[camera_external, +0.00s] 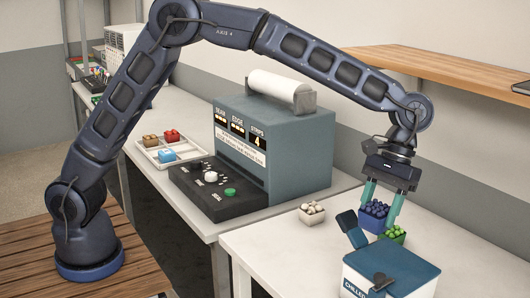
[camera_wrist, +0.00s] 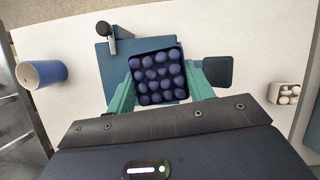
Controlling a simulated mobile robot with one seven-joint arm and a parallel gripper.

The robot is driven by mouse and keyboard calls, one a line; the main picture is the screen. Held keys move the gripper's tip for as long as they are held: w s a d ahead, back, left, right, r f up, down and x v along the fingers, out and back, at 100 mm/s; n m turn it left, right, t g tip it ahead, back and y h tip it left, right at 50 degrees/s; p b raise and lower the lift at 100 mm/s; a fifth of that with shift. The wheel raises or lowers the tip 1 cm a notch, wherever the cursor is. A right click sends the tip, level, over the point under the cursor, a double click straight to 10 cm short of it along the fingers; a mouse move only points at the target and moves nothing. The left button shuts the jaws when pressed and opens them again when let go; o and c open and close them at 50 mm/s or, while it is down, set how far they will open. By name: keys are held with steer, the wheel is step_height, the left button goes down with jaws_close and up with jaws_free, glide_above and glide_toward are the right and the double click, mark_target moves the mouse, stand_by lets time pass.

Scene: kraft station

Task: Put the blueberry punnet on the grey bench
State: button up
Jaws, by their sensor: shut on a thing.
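The blueberry punnet (camera_external: 374,216) is a small blue tray heaped with dark blue berries. My gripper (camera_external: 381,208) is shut on it, with one teal finger on each side. In the wrist view the punnet (camera_wrist: 157,77) sits level between the fingertips, berries facing the camera. It is behind the chilled box, partly overlapping a green-filled punnet (camera_external: 393,234); the gap below it is hard to judge. A pale grey bench (camera_external: 140,135) with a machine stands at the left. A whiter bench (camera_external: 270,240) is under my gripper.
The blue-lidded chilled box (camera_external: 385,270) stands in front of my gripper. A punnet of white items (camera_external: 312,212) is to its left. The teal machine (camera_external: 272,148) with a dark panel and a white divided tray (camera_external: 160,150) occupy the grey bench. A wooden shelf (camera_external: 440,68) is above.

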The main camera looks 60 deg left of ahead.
steer(key=s+a+r+m+t+y, duration=0.1)
steer(key=s+a+r+m+y, duration=0.2)
steer(key=s+r+m, duration=0.2)
steer(key=s+m, duration=0.2)
steer(key=m, duration=0.2)
steer(key=shift+a+r+m+y, duration=0.15)
steer(key=shift+r+m+y, duration=0.15)
steer(key=shift+r, duration=0.1)
